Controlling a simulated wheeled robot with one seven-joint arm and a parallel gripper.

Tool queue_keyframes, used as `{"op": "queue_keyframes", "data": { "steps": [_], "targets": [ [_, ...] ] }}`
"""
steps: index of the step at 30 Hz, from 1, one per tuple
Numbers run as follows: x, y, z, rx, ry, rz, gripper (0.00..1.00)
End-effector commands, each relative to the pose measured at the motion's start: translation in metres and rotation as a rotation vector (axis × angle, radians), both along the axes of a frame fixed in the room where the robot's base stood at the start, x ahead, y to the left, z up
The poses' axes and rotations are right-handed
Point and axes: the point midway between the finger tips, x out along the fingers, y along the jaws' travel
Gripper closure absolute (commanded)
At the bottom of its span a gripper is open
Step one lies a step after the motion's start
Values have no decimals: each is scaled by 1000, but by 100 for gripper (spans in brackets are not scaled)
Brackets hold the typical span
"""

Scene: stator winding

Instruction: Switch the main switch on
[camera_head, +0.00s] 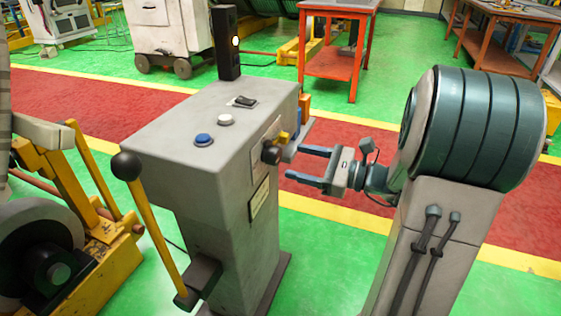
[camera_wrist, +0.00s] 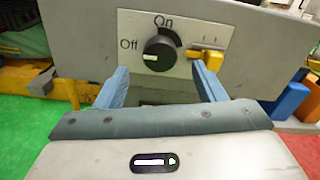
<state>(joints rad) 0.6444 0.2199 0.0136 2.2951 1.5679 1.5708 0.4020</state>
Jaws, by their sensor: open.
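The main switch is a black round knob (camera_head: 271,153) on the side panel of the grey control pedestal (camera_head: 180,130). In the wrist view the knob (camera_wrist: 158,47) sits on a light plate marked "Off" at left and "On" at top. Its white mark lies on the left side, toward "Off". A yellow handle (camera_wrist: 207,54) is right of the knob. My gripper (camera_head: 297,163) is open and empty, facing the panel just short of the knob. In the wrist view its blue fingers (camera_wrist: 159,77) are spread either side of the knob, the right one close below the yellow handle.
A lever with a black ball (camera_head: 126,166) stands at the pedestal's front left. A yellow-framed machine (camera_head: 75,220) stands at left. A red table (camera_head: 335,40) is behind.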

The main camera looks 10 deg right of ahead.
Motion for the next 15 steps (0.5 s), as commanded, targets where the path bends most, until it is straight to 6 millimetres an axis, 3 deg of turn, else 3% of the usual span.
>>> {"op": "queue_keyframes", "data": {
  "steps": [6,15],
  "targets": [
    [22,32,-2,-2,-1,3,37],
    [34,46,0,-1,1,0,37]
  ]
}}
